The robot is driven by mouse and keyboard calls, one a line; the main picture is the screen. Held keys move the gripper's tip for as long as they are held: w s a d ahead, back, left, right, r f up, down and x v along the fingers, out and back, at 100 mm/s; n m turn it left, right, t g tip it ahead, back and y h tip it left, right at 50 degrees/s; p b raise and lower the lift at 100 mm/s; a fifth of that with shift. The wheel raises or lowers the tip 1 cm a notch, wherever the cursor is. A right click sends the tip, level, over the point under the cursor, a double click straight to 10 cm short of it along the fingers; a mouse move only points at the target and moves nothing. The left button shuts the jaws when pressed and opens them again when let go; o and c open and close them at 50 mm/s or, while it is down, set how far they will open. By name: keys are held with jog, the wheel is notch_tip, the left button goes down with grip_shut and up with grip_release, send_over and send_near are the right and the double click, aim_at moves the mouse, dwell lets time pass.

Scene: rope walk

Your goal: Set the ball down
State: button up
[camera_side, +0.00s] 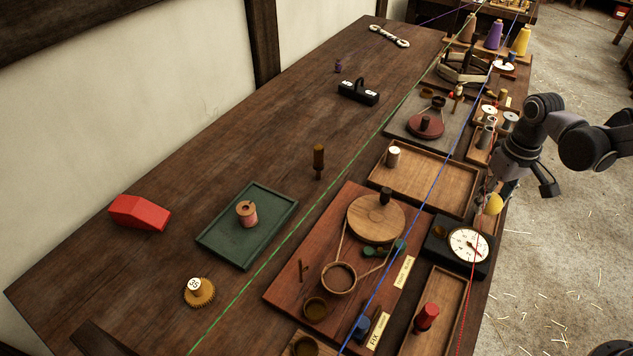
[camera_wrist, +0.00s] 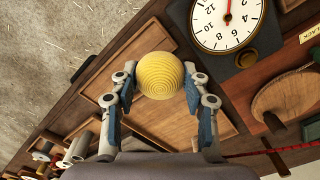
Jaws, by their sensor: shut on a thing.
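The yellow ball (camera_side: 494,204) is at the tip of my gripper (camera_side: 488,197), over the table's right edge area, just above the dial box in the picture. In the wrist view the ball (camera_wrist: 157,68), finely ringed like wound thread, sits between the two fingertips of my gripper (camera_wrist: 158,82), which are shut on it from both sides. The ball appears held clear of the table. The side view does not show exactly how high it is.
A black box with a white dial (camera_side: 468,244) is close by, with a small cup on its top. A wooden tray (camera_side: 440,193) with a white-topped spool lies left of my gripper. A board with a round wooden wheel (camera_side: 376,220) is further left. Coloured cords cross the table.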

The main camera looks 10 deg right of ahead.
jog(key=w+d+r+n, duration=0.6)
jog(key=w+n, duration=0.3)
jog(key=n, duration=0.6)
jog(key=shift+d+r, duration=0.2)
jog(key=shift+d, duration=0.3)
send_over(435, 181)
notch_tip(435, 181, down, 7)
jog(key=shift+d, duration=0.1)
jog(key=shift+f, duration=1.8)
jog(key=shift+f, duration=0.15)
jog(key=o, duration=1.1)
